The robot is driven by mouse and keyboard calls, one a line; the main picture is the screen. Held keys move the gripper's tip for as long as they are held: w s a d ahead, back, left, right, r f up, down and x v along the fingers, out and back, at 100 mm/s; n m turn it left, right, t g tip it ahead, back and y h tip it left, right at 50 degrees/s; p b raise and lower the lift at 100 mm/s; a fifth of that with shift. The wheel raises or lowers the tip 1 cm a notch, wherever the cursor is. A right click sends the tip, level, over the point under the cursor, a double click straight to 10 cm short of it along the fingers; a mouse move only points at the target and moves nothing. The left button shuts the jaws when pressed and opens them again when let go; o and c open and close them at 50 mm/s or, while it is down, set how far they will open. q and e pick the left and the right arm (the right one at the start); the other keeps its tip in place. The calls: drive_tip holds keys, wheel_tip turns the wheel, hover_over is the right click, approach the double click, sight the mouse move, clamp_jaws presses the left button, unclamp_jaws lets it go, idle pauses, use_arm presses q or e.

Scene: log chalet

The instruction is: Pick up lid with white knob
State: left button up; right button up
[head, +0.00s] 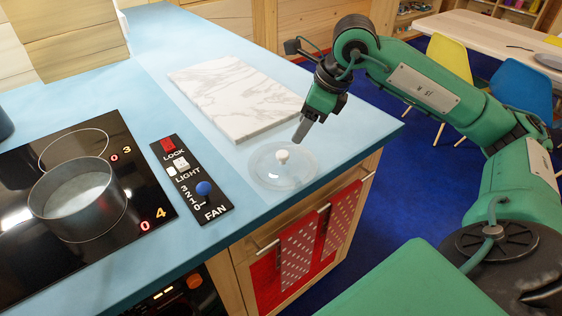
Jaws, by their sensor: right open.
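The glass lid (268,174) with a white knob (283,155) lies flat on the blue countertop near its front right edge, knob up. My right gripper (300,136) points down just above and slightly right of the knob, apart from it as far as I can tell. It is open and empty, but its two fingers overlap in this view. My left gripper is not in view.
A white marble board (235,98) lies behind the lid. A metal pot (78,200) stands on the black cooktop (30,165) at left. A fan control panel (190,180) lies between cooktop and lid. Red dotted towels (300,250) hang below the counter edge.

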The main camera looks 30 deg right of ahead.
sight(283, 153)
drive_tip(key=x, duration=0.3)
drive_tip(key=shift+w+f, duration=0.1)
drive_tip(key=shift+w, duration=0.05)
drive_tip(key=shift+w+a+f, duration=0.1)
drive_tip(key=shift+a+f, duration=0.1)
drive_tip(key=shift+f, duration=0.2)
drive_tip(key=x, duration=0.5)
drive_tip(key=shift+a+p, duration=0.25)
drive_tip(key=shift+p, duration=0.15)
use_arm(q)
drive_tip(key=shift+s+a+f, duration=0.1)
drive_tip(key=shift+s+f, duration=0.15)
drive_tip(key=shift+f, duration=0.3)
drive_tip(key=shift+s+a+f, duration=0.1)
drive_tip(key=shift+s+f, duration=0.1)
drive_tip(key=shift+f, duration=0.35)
use_arm(e)
drive_tip(key=shift+c, duration=0.4)
drive_tip(key=shift+r, duration=0.1)
clamp_jaws()
